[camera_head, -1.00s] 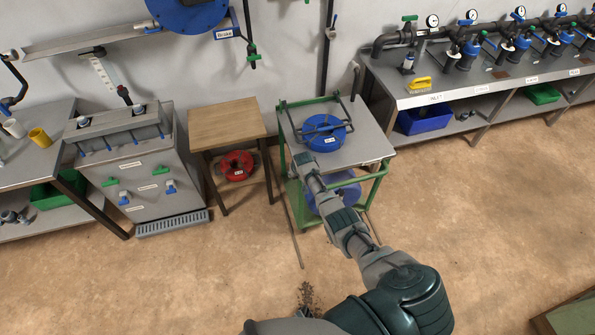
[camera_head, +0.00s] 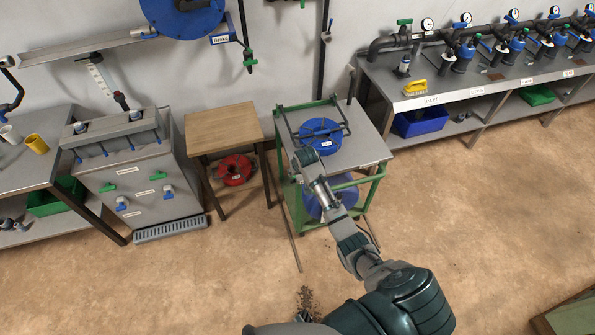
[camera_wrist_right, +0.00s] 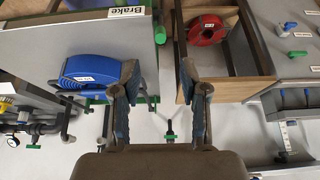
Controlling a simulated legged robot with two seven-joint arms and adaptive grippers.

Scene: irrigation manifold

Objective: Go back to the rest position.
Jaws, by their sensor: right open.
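My right gripper (camera_head: 304,158) is at the end of the arm that comes in from the bottom right. It overlaps the near edge of the green-framed cart (camera_head: 372,152) in the head view. In the right wrist view the two fingers of my right gripper (camera_wrist_right: 160,78) stand well apart with nothing between them. A blue hose coil (camera_head: 320,140) lies on the cart top just beyond the gripper; in the wrist view it (camera_wrist_right: 85,70) is left of the fingers. My left gripper is in neither view.
A wooden table (camera_head: 225,127) with a red coil (camera_head: 235,170) below stands left of the cart. A grey cabinet (camera_head: 140,182) stands further left. A bench (camera_head: 450,88) with valves and gauges is at the right. The right floor (camera_head: 480,220) is clear.

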